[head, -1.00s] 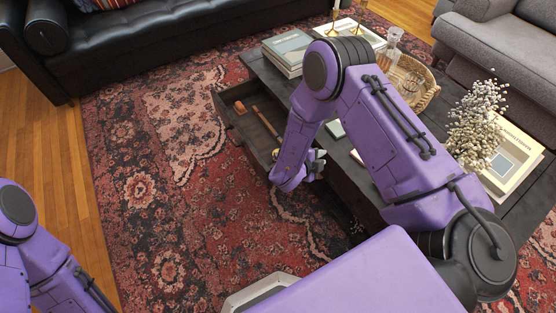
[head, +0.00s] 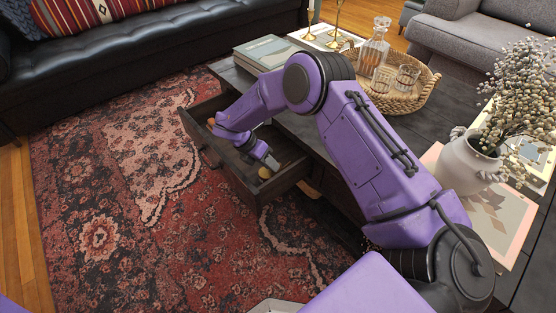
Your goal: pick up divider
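The open drawer (head: 238,184) sticks out from the dark coffee table's side. My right gripper (head: 271,160) is over or inside the drawer's near part, its fingers low. I cannot tell whether they are apart or closed, or touch anything. A small round yellowish object (head: 264,172) lies in the drawer just below the fingers. A small orange-brown object (head: 211,122) shows at the far end, partly behind my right wrist. I cannot make out a divider for sure; my arm hides part of the drawer. My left gripper is out of view.
The coffee table (head: 306,130) bears books (head: 272,50), a wicker tray (head: 412,100) with a glass decanter (head: 373,50) and glasses, and a white vase (head: 466,165) of dried flowers. A black sofa (head: 150,50) stands behind. The patterned rug (head: 130,190) left of the drawer is clear.

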